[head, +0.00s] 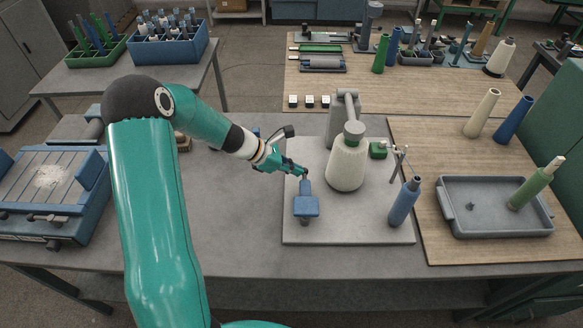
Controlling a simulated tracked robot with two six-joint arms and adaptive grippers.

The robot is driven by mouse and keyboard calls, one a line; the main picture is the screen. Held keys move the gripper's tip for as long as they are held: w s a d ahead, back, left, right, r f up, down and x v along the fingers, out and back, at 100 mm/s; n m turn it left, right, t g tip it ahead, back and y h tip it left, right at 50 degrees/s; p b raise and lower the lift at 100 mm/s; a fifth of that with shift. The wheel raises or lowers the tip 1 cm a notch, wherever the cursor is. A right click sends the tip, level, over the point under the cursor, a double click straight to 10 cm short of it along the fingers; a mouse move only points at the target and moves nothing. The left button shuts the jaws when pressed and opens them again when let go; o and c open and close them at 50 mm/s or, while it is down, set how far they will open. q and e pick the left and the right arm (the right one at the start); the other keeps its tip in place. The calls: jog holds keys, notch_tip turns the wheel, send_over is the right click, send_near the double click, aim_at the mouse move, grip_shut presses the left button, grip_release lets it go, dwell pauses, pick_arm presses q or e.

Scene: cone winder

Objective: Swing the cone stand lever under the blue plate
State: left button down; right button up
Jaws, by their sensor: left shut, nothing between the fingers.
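A blue plate-like part (306,206) with a short upright blue piece at its back sits at the front left of the light grey machine base (350,233). My left gripper (304,172) comes in from the left, shut and empty, its tips just above or against the top of that blue piece; contact cannot be told. A cream cone (347,164) with a grey-green top stands right of the gripper, before a grey upright housing (344,112). I cannot clearly make out the stand lever; it may be part of the blue piece or hidden. My right gripper is not in view.
A blue cone (404,202) stands tilted at the base's right side, near a green block (378,150) and a thin metal guide (398,162). A grey tray (492,231) with a green cone lies further right. The grey table left of the base is mostly clear.

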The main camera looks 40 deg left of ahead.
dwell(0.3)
pick_arm(q)
jog(key=shift+s+a+r+p, duration=0.15)
jog(key=shift+s+a+p, duration=0.15)
jog(key=shift+a, duration=0.1)
jog(key=a+f+v, duration=0.1)
jog(key=a+v, duration=0.1)
jog(key=v, duration=1)
